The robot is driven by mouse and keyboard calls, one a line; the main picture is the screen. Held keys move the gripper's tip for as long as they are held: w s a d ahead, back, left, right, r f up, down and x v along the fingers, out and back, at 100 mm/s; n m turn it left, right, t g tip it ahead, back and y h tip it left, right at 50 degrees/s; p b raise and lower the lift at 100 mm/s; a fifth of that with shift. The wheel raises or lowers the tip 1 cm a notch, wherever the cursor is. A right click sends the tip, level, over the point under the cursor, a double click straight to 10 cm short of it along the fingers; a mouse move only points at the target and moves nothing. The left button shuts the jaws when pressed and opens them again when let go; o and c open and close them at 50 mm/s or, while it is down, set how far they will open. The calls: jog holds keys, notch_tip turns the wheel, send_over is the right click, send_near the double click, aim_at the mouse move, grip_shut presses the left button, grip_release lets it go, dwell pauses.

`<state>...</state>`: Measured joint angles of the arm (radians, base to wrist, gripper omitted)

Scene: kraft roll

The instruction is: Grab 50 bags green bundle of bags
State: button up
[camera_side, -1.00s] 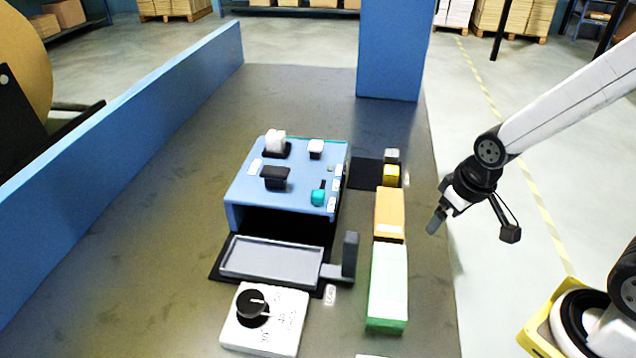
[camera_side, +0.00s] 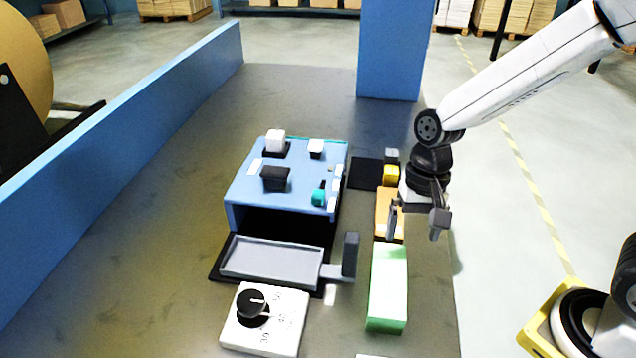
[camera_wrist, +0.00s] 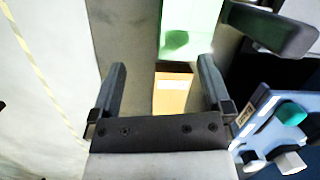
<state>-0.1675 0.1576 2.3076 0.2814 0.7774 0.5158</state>
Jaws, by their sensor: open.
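The green bundle of bags (camera_side: 387,287) lies on the right part of the table in the side view, a long block with a pale top and green end. In the wrist view the green bundle (camera_wrist: 190,28) is at the top middle, beyond the fingertips. My gripper (camera_side: 415,229) is open and empty, pointing down above the table near the orange bundle (camera_side: 384,226), which it partly hides. In the wrist view my gripper (camera_wrist: 160,75) has a finger on each side of the orange bundle (camera_wrist: 172,93). I cannot tell its exact height.
A blue machine (camera_side: 255,196) with knobs stands left of the bundles. A grey tray (camera_side: 270,262) with an upright handle (camera_side: 350,254) sits close left of the green bundle. A white dial box (camera_side: 264,320) is in front. A yellow block (camera_side: 391,173) lies behind the orange bundle.

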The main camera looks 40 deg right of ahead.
aim_at(389, 277)
jog(key=a+m+g, duration=0.1)
jog(key=a, duration=0.1)
jog(key=a+r+m+g+y, duration=0.1)
jog(key=a, duration=0.1)
jog(key=shift+s+a+r+m, duration=0.1)
jog(key=shift+a+r+m, duration=0.05)
jog(key=shift+a+m, duration=0.2)
jog(key=shift+x, duration=1.3)
jog(key=shift+x, duration=2.6)
jog(key=c, duration=1.3)
jog(key=shift+r, duration=0.15)
